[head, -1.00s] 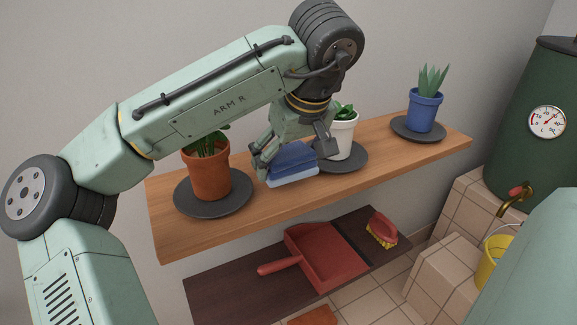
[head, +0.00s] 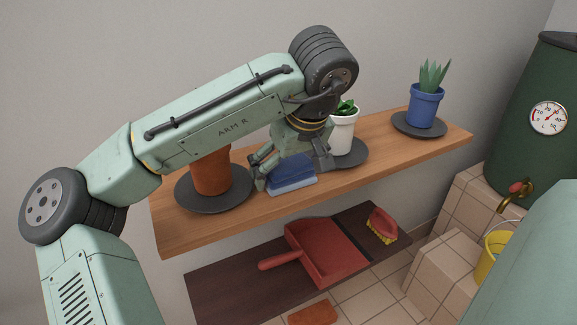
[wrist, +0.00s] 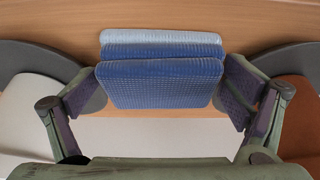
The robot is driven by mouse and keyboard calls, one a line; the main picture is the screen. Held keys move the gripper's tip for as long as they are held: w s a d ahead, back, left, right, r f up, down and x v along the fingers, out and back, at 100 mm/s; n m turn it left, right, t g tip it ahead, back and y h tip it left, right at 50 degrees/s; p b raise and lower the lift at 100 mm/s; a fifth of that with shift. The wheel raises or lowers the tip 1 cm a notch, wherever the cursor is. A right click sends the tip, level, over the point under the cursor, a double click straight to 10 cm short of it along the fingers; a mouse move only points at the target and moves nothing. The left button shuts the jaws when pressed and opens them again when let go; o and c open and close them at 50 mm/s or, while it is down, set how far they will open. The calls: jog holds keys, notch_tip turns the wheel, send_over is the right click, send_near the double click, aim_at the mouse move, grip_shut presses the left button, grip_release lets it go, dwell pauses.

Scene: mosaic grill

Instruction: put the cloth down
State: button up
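The folded blue cloth (head: 291,176), with a lighter blue layer, is over the wooden shelf between two dark saucers. In the wrist view the cloth (wrist: 160,82) lies between the finger pads, which meet its left and right edges. My gripper (head: 291,171) is shut on the cloth from both sides; it also shows in the wrist view (wrist: 163,90). The cloth is at or very close to the shelf top. I cannot tell whether its underside touches.
A terracotta pot (head: 211,172) on a dark saucer (head: 213,207) stands close left of my gripper. A white pot (head: 343,132) on another saucer (head: 355,157) stands close right. The wooden shelf (head: 240,222) is bare in front. A blue pot (head: 424,106) stands farther right.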

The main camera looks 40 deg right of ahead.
dwell(0.3)
jog(key=v, duration=1.2)
jog(key=shift+r, duration=0.15)
